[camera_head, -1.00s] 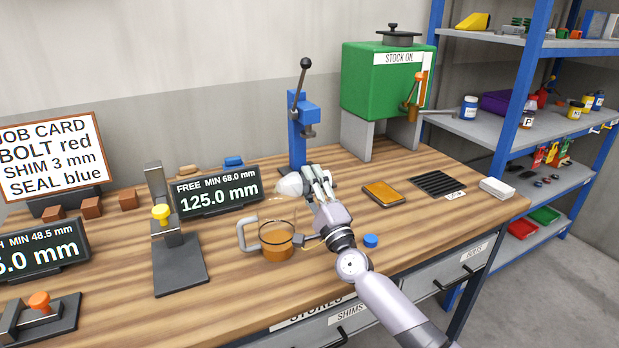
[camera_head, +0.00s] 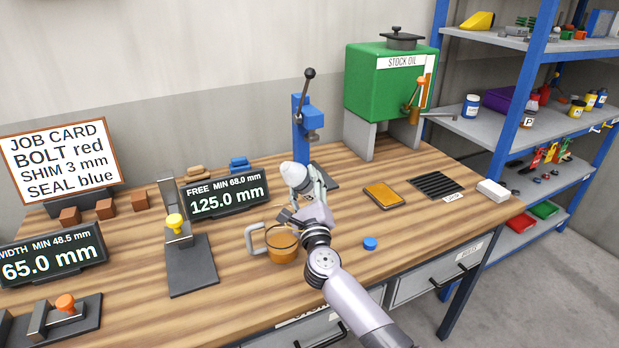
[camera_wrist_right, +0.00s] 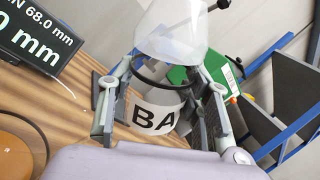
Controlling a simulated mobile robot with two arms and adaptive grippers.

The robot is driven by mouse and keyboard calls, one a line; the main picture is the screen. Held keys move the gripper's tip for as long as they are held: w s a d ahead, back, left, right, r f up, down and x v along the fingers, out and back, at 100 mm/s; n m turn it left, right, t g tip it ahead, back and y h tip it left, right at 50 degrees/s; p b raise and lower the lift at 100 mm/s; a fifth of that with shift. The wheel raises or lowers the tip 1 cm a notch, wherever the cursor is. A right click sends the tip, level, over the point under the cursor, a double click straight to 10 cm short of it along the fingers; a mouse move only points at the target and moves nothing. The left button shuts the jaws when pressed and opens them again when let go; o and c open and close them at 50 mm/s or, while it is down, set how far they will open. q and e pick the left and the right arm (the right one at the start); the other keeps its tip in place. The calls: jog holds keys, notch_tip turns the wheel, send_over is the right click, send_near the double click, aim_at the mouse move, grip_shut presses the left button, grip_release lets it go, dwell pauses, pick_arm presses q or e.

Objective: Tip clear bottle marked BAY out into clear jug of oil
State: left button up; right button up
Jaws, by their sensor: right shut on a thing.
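The clear bottle (camera_head: 294,172) is in my right gripper (camera_head: 310,190), above the bench and just behind the clear jug of oil. In the right wrist view, the fingers of the right gripper (camera_wrist_right: 160,95) are shut around the bottle (camera_wrist_right: 172,40). Its white label reads "BA", with the rest hidden. My left gripper is out of view.
A blue cap (camera_head: 370,243) lies right of the jug. A blue press (camera_head: 304,130) stands behind the bottle, and a display (camera_head: 225,192) stands to the left. A green stock oil tank (camera_head: 385,85) is at the back right. An amber tray (camera_head: 384,195) lies on the bench.

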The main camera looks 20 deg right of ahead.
jog(key=m+p, duration=0.1)
jog(key=a+m+g+p, duration=0.1)
jog(key=shift+a+r+m+h, duration=0.2)
jog(key=shift+r+m+h, duration=0.1)
jog(key=a+m+g+p, duration=0.1)
jog(key=a+m+p, duration=0.1)
jog(key=m, duration=0.1)
jog(key=shift+s+a+p, duration=0.1)
jog(key=shift+s+p, duration=0.05)
jog(key=shift+p, duration=0.15)
jog(key=shift+a+f+m+g+p, duration=0.3)
jog(key=shift+a+m, duration=0.2)
jog(key=shift+m, duration=0.2)
jog(key=shift+a+f+m+g+p, duration=0.2)
jog(key=shift+a+m+p, duration=0.25)
jog(key=shift+m, duration=0.25)
